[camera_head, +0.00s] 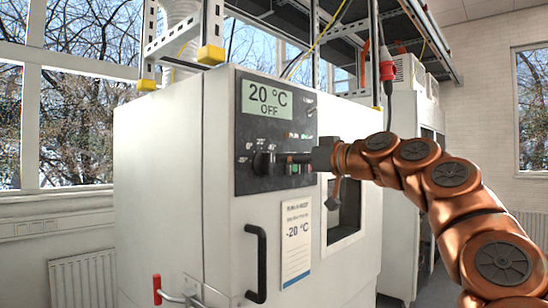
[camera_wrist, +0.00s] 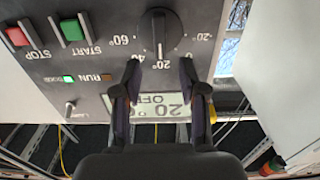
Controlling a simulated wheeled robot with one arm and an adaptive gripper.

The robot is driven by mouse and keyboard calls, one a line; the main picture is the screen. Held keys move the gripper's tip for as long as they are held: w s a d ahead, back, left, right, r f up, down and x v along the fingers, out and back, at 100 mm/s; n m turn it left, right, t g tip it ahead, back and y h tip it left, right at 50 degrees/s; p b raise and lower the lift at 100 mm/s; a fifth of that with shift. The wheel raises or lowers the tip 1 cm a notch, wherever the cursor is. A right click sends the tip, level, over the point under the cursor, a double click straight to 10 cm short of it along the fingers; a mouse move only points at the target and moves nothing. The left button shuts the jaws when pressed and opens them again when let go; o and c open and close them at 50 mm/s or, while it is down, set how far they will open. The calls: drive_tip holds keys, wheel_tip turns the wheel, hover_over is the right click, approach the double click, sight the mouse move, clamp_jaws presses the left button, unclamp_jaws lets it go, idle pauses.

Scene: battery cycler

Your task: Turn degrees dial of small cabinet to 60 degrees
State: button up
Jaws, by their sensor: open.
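The degrees dial (camera_head: 262,163) is a black round knob on the dark panel (camera_head: 245,125) of the small white cabinet (camera_head: 165,150). The wrist view shows the dial (camera_wrist: 158,33) upside down, its white mark towards the 20° label. The 60° label (camera_wrist: 121,40) is left of the dial there. The display (camera_head: 268,98) reads 20 °C and OFF. My gripper (camera_wrist: 159,74) is open and empty, its two fingertips a little short of the dial and apart from it. In the head view my gripper (camera_head: 285,158) points at the dial from the right.
A green START button (camera_wrist: 72,30) and a red STOP button (camera_wrist: 18,35) are beside the dial on the panel. A small toggle switch (camera_wrist: 69,108) sticks out nearby. A black door handle (camera_head: 256,264) and a hanging paper card (camera_head: 296,240) are below the panel.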

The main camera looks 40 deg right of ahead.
sight(271, 158)
drive_tip(key=p+x, duration=0.1)
drive_tip(key=x, duration=0.4)
drive_tip(key=shift+w+a+p, duration=0.1)
drive_tip(key=shift+w+p, duration=0.1)
drive_tip(key=shift+p, duration=0.1)
clamp_jaws()
